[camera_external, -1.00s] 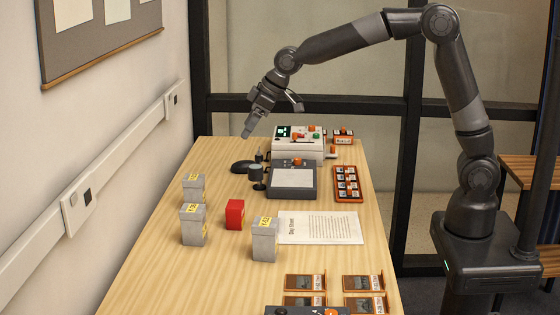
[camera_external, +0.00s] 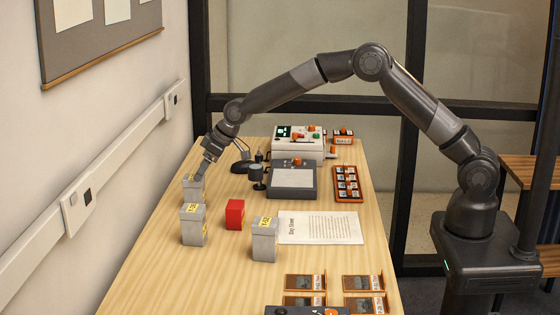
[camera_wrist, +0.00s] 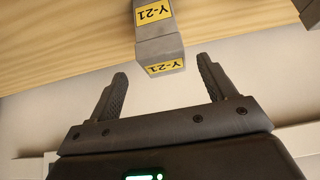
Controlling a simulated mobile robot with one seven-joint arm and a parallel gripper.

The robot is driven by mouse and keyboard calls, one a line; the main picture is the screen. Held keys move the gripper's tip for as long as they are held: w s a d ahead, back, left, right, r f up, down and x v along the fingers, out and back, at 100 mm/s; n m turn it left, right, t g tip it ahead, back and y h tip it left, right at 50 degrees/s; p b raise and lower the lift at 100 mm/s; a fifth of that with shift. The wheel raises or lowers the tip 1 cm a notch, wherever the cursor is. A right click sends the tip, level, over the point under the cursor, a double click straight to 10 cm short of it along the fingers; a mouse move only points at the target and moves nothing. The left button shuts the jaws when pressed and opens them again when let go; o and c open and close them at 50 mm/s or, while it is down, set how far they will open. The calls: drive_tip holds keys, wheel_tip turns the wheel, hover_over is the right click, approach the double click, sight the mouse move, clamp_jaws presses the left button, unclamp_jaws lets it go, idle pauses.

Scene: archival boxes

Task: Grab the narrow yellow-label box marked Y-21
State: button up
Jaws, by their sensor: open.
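The narrow grey box marked Y-21 (camera_wrist: 160,48) has yellow labels on its top and side in the wrist view. It stands on the table near the wall, at the back of the grey boxes in the external view (camera_external: 193,194). My gripper (camera_wrist: 165,85) is open, with one finger on each side of the box's near end, and a gap shows to both fingers. In the external view my gripper (camera_external: 206,166) is over the box and hides part of its top.
Two other grey yellow-label boxes stand nearer the camera, one on the left (camera_external: 192,228) and one on the right (camera_external: 263,244). A red box (camera_external: 235,214) is between them. A desk lamp (camera_external: 242,166) and a grey device (camera_external: 291,182) are to the right. The wall is close on the left.

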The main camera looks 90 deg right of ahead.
sight(194, 192)
drive_tip(key=shift+a+x, duration=0.2)
drive_tip(key=shift+x, duration=2.65)
drive_tip(key=shift+w, duration=0.1)
drive_tip(key=shift+r, duration=0.1)
drive_tip(key=c, duration=1.2)
